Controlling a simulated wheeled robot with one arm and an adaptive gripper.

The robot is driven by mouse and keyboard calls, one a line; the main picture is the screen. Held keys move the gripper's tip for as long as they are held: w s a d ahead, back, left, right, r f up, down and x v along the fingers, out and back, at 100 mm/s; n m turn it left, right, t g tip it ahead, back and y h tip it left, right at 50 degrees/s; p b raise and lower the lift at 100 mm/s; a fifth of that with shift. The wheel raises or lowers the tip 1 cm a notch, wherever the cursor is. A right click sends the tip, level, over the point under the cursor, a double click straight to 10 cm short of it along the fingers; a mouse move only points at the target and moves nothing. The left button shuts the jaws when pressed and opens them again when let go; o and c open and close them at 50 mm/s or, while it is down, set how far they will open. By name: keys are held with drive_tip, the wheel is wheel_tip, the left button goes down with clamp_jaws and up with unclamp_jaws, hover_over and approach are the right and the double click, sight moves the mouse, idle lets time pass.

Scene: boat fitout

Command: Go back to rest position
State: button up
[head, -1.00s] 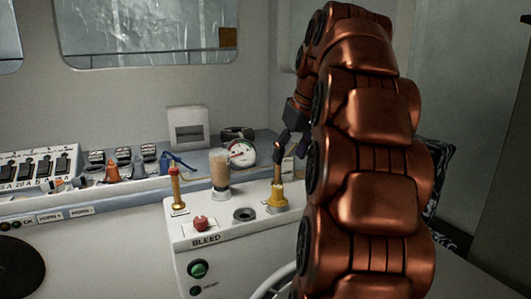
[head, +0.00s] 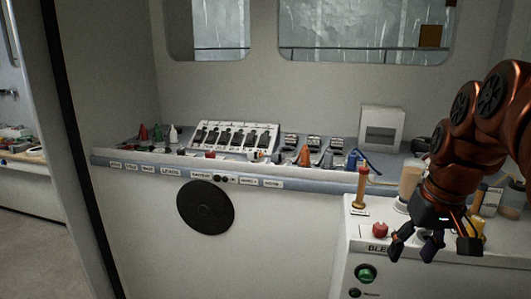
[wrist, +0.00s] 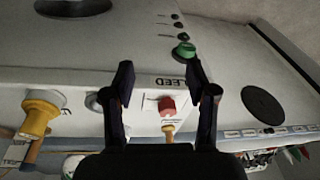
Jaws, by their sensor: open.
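My gripper (head: 432,244) is open and empty at the right of the head view, in front of the white console (head: 338,262) marked BLEED. In the wrist view my gripper (wrist: 165,82) shows two dark fingers spread apart, with the red knob (wrist: 167,106) seen between them and beyond. In the head view the red knob (head: 380,229) is just left of the fingers. A brass-based lever (head: 361,190) stands upright behind it. The yellow-based lever (wrist: 38,115) shows at the left of the wrist view. My gripper and arm partly hide the console's right side in the head view.
A shelf (head: 120,162) along the wall holds a switch panel (head: 234,139), small bottles and an orange cone (head: 304,156). A green button (head: 366,273) is on the console front. A round black disc (head: 205,207) is on the wall below the shelf. Floor at left is clear.

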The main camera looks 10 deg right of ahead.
drive_tip(key=s+a+f+g, duration=0.1)
drive_tip(key=s+a+f, duration=0.5)
drive_tip(key=s+f, duration=0.2)
drive_tip(key=s+a+f+n+g, duration=0.1)
drive_tip(key=s+a+f+g, duration=0.1)
drive_tip(key=s+a+f, duration=0.4)
drive_tip(key=s+f, duration=0.2)
drive_tip(key=s, duration=0.2)
drive_tip(key=shift+s+a+f+g+h+p, duration=0.25)
drive_tip(key=shift+a+f+g+h+p, duration=0.05)
drive_tip(key=shift+a+f+h+p, duration=0.1)
